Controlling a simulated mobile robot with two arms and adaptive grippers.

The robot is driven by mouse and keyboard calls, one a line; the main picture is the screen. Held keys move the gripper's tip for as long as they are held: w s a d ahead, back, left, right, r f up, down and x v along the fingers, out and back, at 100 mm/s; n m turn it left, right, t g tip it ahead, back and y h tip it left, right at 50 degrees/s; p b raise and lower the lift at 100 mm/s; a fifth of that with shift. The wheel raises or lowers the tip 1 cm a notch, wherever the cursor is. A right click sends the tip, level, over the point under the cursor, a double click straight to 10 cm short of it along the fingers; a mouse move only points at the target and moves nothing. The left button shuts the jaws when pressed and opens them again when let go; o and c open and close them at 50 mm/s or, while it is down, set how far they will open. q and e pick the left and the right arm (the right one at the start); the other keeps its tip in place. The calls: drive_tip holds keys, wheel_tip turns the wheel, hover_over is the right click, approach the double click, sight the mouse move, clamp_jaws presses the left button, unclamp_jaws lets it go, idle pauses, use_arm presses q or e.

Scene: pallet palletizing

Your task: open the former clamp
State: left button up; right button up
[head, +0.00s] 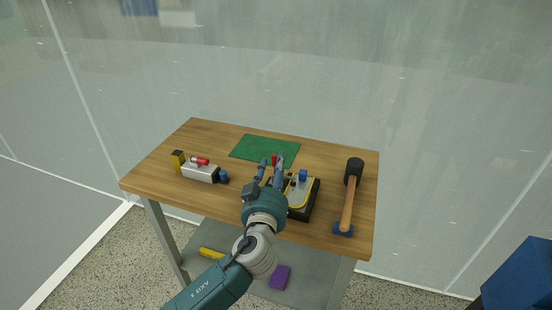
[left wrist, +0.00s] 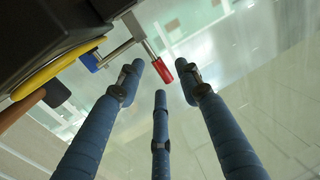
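The former (head: 300,197) is a dark block with a grey and yellow top, right of centre on the wooden table in the head view. Its clamp lever ends in a red handle (head: 274,159). In the left wrist view, the red handle (left wrist: 186,80) hangs from a metal arm (left wrist: 134,26) beside the dark base (left wrist: 50,35). My left gripper (head: 270,163) has its blue fingers spread around the red handle's area. The handle tip lies between the fingertips (left wrist: 163,80), close to the right finger; contact cannot be told. My gripper partly hides the former. My right gripper is not shown.
A mallet (head: 348,200) lies on the right. A green mat (head: 264,149) lies at the back. A grey device (head: 200,172) with red and blue parts and a yellow-black block (head: 178,160) stand left. Bare tabletop (head: 165,183) shows at the left front.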

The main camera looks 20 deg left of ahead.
use_arm(q)
drive_tip(key=w, duration=0.3)
drive_tip(key=shift+a, duration=0.25)
drive_tip(key=shift+c, duration=0.3)
clamp_jaws()
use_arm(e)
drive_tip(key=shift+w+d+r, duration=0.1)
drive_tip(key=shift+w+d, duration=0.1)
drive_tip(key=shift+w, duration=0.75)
